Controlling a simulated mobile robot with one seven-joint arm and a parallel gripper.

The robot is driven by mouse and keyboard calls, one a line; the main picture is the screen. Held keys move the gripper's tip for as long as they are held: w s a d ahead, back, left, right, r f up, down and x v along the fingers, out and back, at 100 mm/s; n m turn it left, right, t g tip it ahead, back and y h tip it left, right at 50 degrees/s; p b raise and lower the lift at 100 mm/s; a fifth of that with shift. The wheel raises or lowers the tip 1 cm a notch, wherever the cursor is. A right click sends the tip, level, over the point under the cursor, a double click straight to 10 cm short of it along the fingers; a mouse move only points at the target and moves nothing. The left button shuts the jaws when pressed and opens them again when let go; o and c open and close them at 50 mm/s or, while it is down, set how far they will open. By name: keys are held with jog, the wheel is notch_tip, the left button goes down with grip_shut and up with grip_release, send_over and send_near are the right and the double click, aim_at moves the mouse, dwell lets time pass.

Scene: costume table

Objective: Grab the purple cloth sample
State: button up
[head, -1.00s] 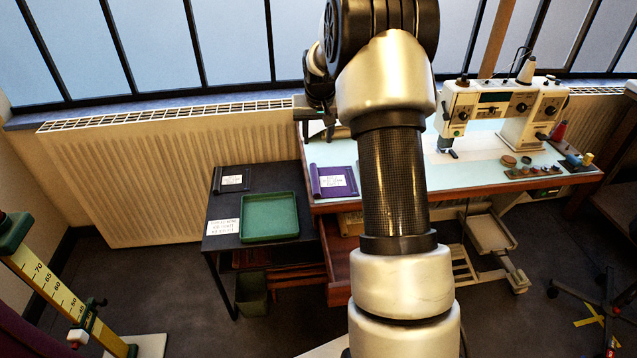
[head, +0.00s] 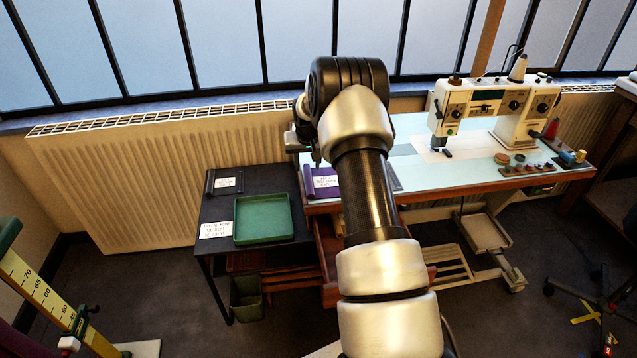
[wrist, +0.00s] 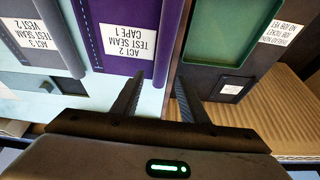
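The purple cloth sample (head: 322,187) lies flat at the left end of the pale-topped sewing table, with a white label on it. In the wrist view it is the purple piece (wrist: 113,13) marked ACT 2 TEST SEAM CAPE 1, with a rolled edge. My gripper (wrist: 160,76) is open and empty. In the wrist view its fingers appear below the purple sample's rolled edge, with the right finger by the gap between the tables; I see no contact. In the head view my arm partly hides the gripper.
A grey sample (wrist: 38,45), marked ACT 3 VEST 2, lies beside the purple one.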

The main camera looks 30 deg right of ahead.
jog(key=shift+x, duration=1.15)
jog(key=shift+f, duration=0.15)
grip_shut()
